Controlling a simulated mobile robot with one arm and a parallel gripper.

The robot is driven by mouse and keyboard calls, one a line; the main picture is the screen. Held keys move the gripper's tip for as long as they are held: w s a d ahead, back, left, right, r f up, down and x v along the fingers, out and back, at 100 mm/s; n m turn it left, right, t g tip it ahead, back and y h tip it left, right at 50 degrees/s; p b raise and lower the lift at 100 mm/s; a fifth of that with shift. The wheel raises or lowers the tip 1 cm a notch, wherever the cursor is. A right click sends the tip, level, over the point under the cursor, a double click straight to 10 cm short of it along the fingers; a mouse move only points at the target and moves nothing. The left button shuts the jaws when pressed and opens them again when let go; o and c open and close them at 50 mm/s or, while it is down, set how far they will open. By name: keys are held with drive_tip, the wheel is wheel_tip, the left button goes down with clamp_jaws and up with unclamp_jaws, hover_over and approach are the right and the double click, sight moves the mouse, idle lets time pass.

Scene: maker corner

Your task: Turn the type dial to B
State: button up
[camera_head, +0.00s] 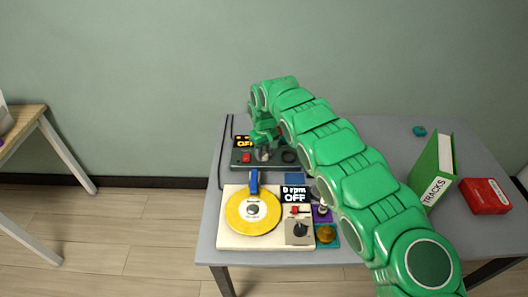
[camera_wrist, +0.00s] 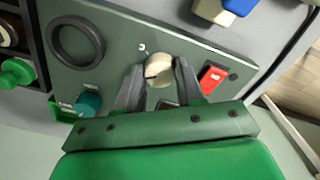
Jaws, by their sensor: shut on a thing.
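The dial is a cream round knob (camera_wrist: 159,68) on a dark grey panel (camera_wrist: 115,60). In the wrist view it has a dark pointer line and one small pale mark printed beside it, too small to read. I cannot tell which letter the pointer is at. My gripper (camera_wrist: 160,76) is shut on the knob, one dark finger on each side. In the head view my green gripper (camera_head: 264,140) is over the dark grey device (camera_head: 240,165) at the back of the table, and my arm hides part of it.
A red switch (camera_wrist: 212,79) and a black ring (camera_wrist: 77,42) flank the knob on the panel. In front stands a cream turntable (camera_head: 232,240) with a yellow disc (camera_head: 240,222). A green TRACKS binder (camera_head: 436,175) and a red box (camera_head: 485,196) stand at the right.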

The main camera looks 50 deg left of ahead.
sight(264, 154)
idle(0.4)
drive_tip(key=o, duration=1)
drive_tip(key=shift+o, duration=0.2)
drive_tip(key=shift+r, duration=3.85)
